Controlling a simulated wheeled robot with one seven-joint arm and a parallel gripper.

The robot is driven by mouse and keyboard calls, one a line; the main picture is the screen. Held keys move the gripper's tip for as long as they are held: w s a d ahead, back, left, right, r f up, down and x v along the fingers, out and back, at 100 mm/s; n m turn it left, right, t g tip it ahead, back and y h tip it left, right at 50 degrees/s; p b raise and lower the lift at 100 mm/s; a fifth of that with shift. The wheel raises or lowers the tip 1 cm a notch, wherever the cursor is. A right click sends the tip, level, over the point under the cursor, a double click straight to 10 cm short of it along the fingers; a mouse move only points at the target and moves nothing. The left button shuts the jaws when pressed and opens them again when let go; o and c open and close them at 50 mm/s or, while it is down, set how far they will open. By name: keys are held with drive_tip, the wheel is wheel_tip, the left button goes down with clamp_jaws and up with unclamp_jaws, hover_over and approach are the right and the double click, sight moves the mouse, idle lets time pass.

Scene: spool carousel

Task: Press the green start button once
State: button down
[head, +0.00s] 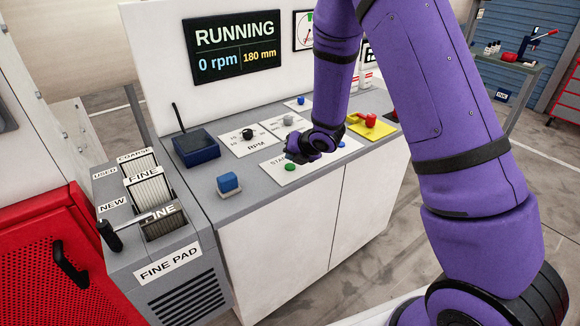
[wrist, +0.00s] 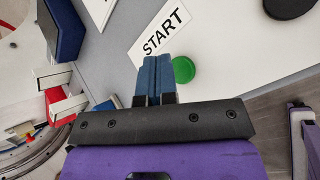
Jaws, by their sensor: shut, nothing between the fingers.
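The green start button (head: 290,168) sits on a white plate lettered START on the grey console top, partly covered by my gripper in the head view. The green button (wrist: 184,70) also shows in the wrist view, just right of my fingers, beside the START label (wrist: 165,28). My gripper (wrist: 157,62) is shut and empty, its blue fingertips close together. In the head view my gripper (head: 289,157) is just above the button. I cannot tell whether the fingers touch it. The display (head: 234,47) reads RUNNING, 0 rpm, 180 mm.
An RPM knob (head: 248,134), a grey knob (head: 288,119), a blue block (head: 228,183) and a dark blue tray (head: 196,147) are on the console. A red knob (head: 370,120) stands on a yellow plate at right. The pad rack (head: 150,190) is at left.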

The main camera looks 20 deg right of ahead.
sight(292, 165)
drive_tip(key=shift+r, duration=2.35)
drive_tip(key=shift+d+r, duration=0.1)
drive_tip(key=shift+r, duration=0.15)
drive_tip(key=s+d+r+m+h, duration=0.2)
drive_tip(key=s+d+r+m, duration=0.2)
drive_tip(key=s+r+m, duration=0.35)
drive_tip(key=s+d+r+m+h, duration=0.2)
drive_tip(key=s+d+r+m, duration=0.25)
drive_tip(key=r+m, duration=0.55)
drive_tip(key=s+r+m+g, duration=0.1)
drive_tip(key=s+m, duration=0.3)
drive_tip(key=s, duration=0.4)
drive_tip(key=s+a+r+m+g, duration=0.1)
drive_tip(key=s+r+m, duration=0.3)
drive_tip(key=s, duration=0.5)
drive_tip(key=s+a+r+m+g, duration=0.1)
drive_tip(key=s+r+m, duration=0.2)
drive_tip(key=s+m, duration=0.3)
drive_tip(key=s, duration=0.2)
drive_tip(key=shift+s+a, duration=0.2)
drive_tip(key=shift+s, duration=0.1)
